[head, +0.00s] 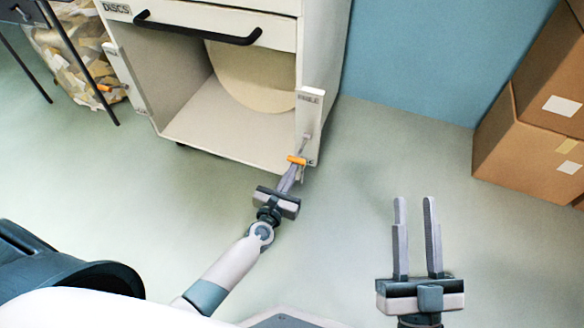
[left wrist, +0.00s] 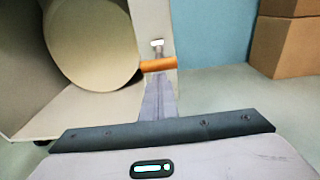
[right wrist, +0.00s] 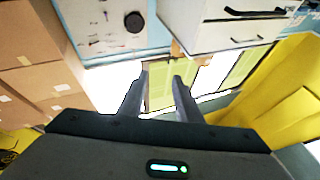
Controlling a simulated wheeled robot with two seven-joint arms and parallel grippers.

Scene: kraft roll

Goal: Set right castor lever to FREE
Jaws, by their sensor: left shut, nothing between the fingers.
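The right castor lever has an orange grip (head: 297,160) on a thin metal arm, at the lower front right corner of the white cabinet (head: 205,35). A white plate (head: 309,108) with small, hard-to-read lettering stands above it. My left gripper (head: 293,172) is shut and empty, its fingertips right at the orange grip. In the left wrist view the orange grip (left wrist: 158,65) lies crosswise just beyond the shut fingertips (left wrist: 158,84); I cannot tell if they touch. My right gripper (head: 415,200) is open and empty over bare floor, away from the cabinet.
A similar orange lever (head: 104,87) shows by the cabinet's left plate (head: 125,78). A large kraft roll (head: 255,75) sits inside the open cabinet. Cardboard boxes (head: 525,115) are stacked at the right. A bag of scraps (head: 80,50) stands at the left. The floor between is clear.

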